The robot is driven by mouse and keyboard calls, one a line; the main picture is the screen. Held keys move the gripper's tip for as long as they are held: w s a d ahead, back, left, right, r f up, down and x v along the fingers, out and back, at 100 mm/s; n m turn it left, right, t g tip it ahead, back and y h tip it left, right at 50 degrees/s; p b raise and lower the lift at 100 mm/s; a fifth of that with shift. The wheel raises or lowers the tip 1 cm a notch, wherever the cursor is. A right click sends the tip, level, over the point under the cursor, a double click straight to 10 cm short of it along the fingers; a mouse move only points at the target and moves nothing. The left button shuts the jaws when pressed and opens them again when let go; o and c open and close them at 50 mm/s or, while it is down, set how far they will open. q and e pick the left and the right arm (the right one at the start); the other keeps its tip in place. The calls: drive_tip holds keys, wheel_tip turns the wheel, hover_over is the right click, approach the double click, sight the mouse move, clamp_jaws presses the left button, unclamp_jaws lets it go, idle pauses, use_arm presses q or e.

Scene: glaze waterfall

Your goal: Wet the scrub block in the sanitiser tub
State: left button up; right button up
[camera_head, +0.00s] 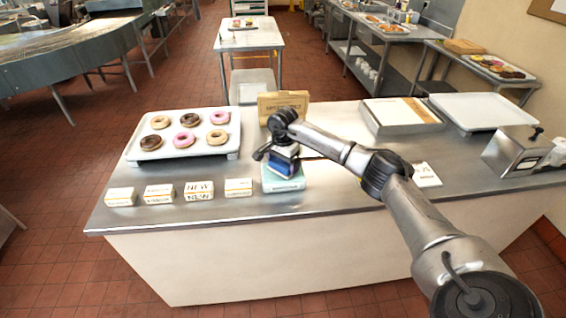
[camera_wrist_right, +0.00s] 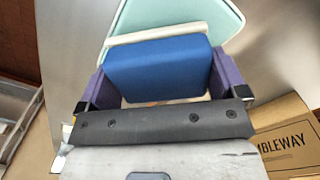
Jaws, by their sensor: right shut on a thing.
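My right gripper (camera_head: 284,158) points down at the middle of the counter, shut on the blue scrub block. In the right wrist view the block (camera_wrist_right: 158,68) sits between the two purple fingers of the gripper (camera_wrist_right: 163,80). The block also shows in the head view (camera_head: 283,169). The pale teal sanitiser tub (camera_head: 284,185) stands on the counter directly below the block and shows at the top of the wrist view (camera_wrist_right: 222,14). The block is at or just over the tub; I cannot tell whether it touches the inside. My left gripper is out of view.
A white tray of doughnuts (camera_head: 218,150) stands left of the tub. Several small label cards (camera_head: 199,190) line the front edge. A cardboard box (camera_head: 296,98) is behind the gripper. A flat box (camera_head: 385,122), white tray (camera_head: 470,111) and metal dispenser (camera_head: 512,155) stand to the right.

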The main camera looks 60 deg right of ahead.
sight(282, 161)
drive_tip(key=shift+f, duration=0.4)
idle(0.5)
drive_tip(key=shift+f, duration=0.1)
idle(0.5)
drive_tip(key=shift+f, duration=0.1)
idle(0.6)
drive_tip(key=shift+r+p, duration=1.35)
drive_tip(key=shift+r, duration=0.55)
drive_tip(key=shift+r+p, duration=1.2)
drive_tip(key=shift+r, duration=0.5)
drive_tip(key=shift+a, duration=0.1)
